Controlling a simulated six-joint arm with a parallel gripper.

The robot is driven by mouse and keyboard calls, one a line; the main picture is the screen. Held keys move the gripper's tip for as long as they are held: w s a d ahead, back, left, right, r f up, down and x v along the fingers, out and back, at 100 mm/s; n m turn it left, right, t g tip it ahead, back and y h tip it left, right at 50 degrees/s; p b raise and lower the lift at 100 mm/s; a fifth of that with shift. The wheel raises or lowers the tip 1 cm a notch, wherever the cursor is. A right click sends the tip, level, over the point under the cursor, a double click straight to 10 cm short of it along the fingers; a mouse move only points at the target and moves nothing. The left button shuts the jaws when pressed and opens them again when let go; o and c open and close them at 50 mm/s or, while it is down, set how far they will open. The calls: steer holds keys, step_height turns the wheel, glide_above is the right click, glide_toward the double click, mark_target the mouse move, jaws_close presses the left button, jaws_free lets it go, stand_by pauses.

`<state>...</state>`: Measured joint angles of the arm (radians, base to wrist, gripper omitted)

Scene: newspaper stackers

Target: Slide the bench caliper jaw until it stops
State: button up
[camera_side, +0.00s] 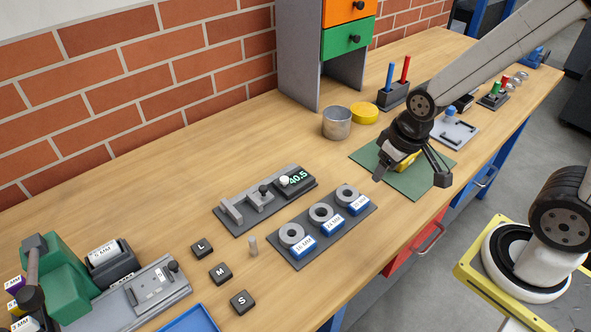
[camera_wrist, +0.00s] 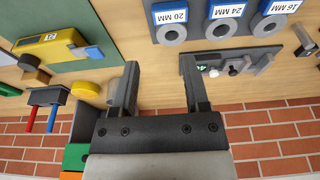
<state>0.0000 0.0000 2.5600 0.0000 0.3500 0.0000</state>
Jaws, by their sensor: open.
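The bench caliper (camera_side: 237,223) is a dark base with grey upright jaws. Its sliding jaw (camera_side: 259,203) carries a dark knob and stands apart from the end jaw (camera_side: 230,211). A display (camera_side: 298,179) at its right end reads 40.5, beside a white knob. In the wrist view the caliper (camera_wrist: 232,80) lies to the right of my fingers, its display partly hidden by a finger. My gripper (camera_side: 411,180) is open and empty over the green mat (camera_side: 372,156), right of the caliper and apart from it. It also shows in the wrist view (camera_wrist: 158,62).
A tray (camera_side: 320,240) with labelled rings lies in front of the caliper. A yellow tool (camera_wrist: 55,48) lies on the mat. A metal cup (camera_side: 337,125) and yellow lid (camera_side: 364,113) stand behind.

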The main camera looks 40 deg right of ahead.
steer(key=shift+c, duration=0.2)
steer(key=shift+w, duration=0.15)
steer(key=c, duration=0.7)
steer(key=shift+w+a+m, duration=0.1)
steer(key=shift+w+m, duration=0.1)
steer(key=shift+m, duration=0.2)
jaws_close()
steer(key=w+a+m+g+y, duration=0.1)
steer(key=w+a+m, duration=0.3)
steer(key=w+m, duration=0.5)
steer(key=w+a+m+y, duration=0.3)
steer(key=w+a+m, duration=0.2)
steer(key=w+m, duration=0.4)
steer(key=shift+m+g, duration=0.4)
steer(key=shift+m, duration=0.3)
